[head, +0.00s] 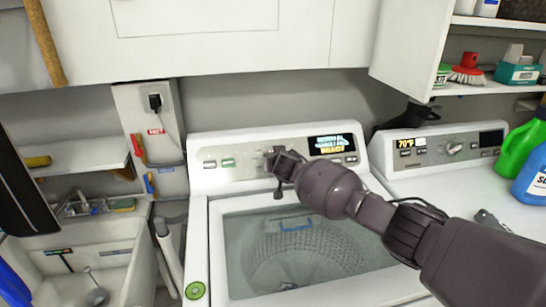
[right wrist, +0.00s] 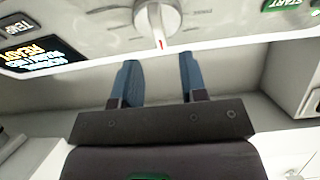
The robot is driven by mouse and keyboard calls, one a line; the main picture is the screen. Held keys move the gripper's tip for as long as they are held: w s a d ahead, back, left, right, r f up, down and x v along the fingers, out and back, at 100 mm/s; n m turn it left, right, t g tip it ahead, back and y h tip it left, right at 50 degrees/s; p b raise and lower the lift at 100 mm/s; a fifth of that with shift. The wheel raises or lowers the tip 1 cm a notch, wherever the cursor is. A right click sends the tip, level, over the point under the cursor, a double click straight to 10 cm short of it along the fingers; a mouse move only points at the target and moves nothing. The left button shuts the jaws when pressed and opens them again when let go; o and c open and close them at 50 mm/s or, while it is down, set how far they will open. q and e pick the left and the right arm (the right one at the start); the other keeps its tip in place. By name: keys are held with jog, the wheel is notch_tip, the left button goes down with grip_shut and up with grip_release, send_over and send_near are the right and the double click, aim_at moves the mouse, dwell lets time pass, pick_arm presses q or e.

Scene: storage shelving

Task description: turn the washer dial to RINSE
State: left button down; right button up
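The washer (head: 203,181) stands in the middle of the head view, its control panel at the back of its top. In the right wrist view the white dial (right wrist: 168,14) is at the top centre, with a red mark on its rim. The small lettering around it is too blurred to read. My right gripper (right wrist: 158,62) is open, its two blue fingers pointing at the dial, one on each side and apart from it. In the head view the right gripper (head: 280,164) is in front of the panel and mostly hides the dial. My left gripper is not in view.
The panel has a lit display (head: 326,144) to the right of the dial and a green START button (right wrist: 285,4). A second machine (head: 428,180) with its own dial stands to the right. Bottles (head: 520,148) stand on it. A sink (head: 95,240) is at the left.

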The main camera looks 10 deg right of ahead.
jog(key=shift+b+x, duration=0.35)
jog(key=shift+x, duration=2.05)
grip_shut()
